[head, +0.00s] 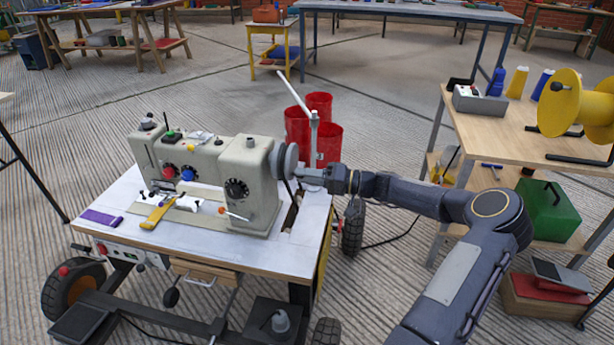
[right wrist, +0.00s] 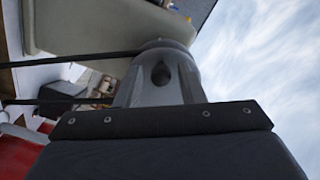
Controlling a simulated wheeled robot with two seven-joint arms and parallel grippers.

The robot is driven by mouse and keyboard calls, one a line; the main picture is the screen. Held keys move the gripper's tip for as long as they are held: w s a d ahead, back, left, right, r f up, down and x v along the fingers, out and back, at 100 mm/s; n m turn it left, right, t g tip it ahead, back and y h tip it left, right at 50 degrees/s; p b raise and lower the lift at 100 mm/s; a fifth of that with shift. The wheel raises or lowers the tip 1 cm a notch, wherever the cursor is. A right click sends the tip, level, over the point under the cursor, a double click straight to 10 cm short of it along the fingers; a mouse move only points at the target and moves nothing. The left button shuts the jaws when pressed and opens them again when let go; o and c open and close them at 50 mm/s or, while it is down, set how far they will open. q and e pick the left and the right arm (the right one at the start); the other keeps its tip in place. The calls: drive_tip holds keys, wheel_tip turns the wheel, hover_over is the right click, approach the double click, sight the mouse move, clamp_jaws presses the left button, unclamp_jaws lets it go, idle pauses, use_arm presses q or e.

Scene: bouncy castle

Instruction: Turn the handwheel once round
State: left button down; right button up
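The handwheel (head: 284,160) is a grey disc on the right end of a cream sewing machine (head: 205,165). My right gripper (head: 307,175) is at the wheel's right side, close against it. I cannot tell if it touches the wheel or grips its rim. In the right wrist view a grey finger part of my right gripper (right wrist: 160,78) reaches toward the cream machine body (right wrist: 95,25). It hides most of what lies beyond it, and the finger gap is not visible. My left gripper is not in view.
The machine stands on a white-topped wheeled bench (head: 150,243). Dark belt strands (right wrist: 65,60) run beside my gripper. Red bins (head: 322,135) and a pale upright post (head: 313,130) stand behind it. A wooden table (head: 510,135) with yellow spools is at the right.

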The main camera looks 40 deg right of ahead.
drive_tip(key=shift+o, duration=0.2)
drive_tip(key=shift+d+r, duration=0.1)
drive_tip(key=p+v, duration=0.2)
drive_tip(key=v, duration=0.5)
drive_tip(key=shift+s, duration=0.35)
drive_tip(key=shift+d, duration=0.15)
